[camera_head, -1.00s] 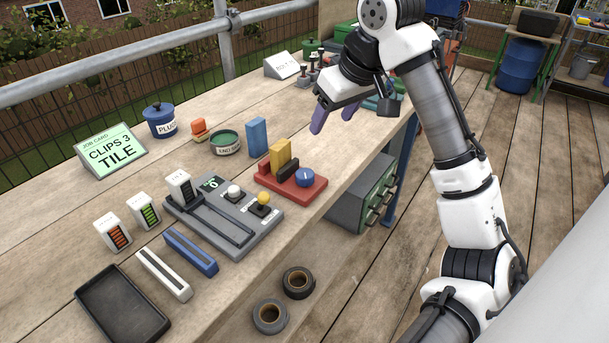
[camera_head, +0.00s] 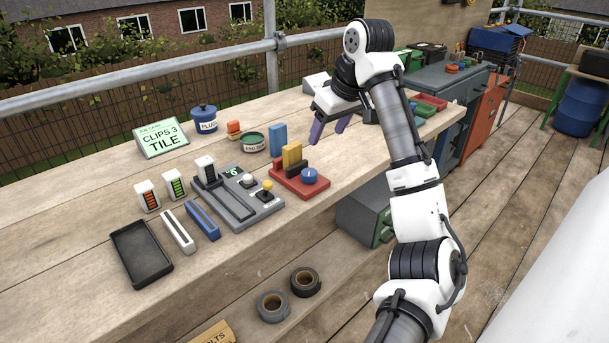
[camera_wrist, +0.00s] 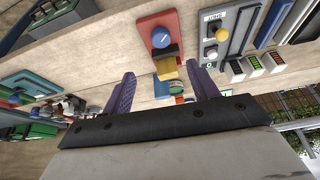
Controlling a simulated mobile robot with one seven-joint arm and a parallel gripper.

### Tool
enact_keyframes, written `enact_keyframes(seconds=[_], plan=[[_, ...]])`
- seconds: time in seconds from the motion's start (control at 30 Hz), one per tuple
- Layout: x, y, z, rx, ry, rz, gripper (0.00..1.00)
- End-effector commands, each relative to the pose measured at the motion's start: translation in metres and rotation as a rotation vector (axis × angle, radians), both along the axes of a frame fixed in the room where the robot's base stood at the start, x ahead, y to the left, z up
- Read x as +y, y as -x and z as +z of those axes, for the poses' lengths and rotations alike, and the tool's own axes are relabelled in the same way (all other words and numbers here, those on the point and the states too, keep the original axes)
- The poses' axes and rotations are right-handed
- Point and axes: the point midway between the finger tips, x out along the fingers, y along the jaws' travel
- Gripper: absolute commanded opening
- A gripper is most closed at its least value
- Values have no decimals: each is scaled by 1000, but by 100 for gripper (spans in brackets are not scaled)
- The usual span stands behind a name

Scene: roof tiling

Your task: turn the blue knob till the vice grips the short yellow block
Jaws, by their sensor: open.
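The red vice (camera_head: 297,183) stands on the bench with a blue knob (camera_head: 309,175) on its near right end, marked with a white line. A short yellow block (camera_head: 291,155) stands upright at the vice, beside its dark jaw (camera_head: 297,167). I cannot tell whether the jaw touches it. My gripper (camera_head: 328,129) is open and empty, with purple fingers, above the bench to the right of and behind the vice. In the wrist view the knob (camera_wrist: 161,37), vice (camera_wrist: 155,22) and yellow block (camera_wrist: 167,69) show ahead, between and beyond the fingers (camera_wrist: 163,90).
A taller blue block (camera_head: 278,139) stands behind the vice. The grey slider panel (camera_head: 238,197) with white and yellow knobs (camera_head: 267,186) is left of it. A green tin (camera_head: 253,142) and blue pot (camera_head: 204,119) stand farther back. Bare bench lies right of the vice.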

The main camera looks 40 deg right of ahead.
Motion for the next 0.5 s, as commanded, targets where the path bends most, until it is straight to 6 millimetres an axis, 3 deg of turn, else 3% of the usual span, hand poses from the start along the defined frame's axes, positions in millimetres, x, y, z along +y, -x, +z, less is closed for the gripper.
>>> enact_keyframes(seconds=[0.27, 0.5], plan=[[-2, -7, -13, 4, -2, 3, 59], [-1, -24, -56, 4, -5, 3, 59]])
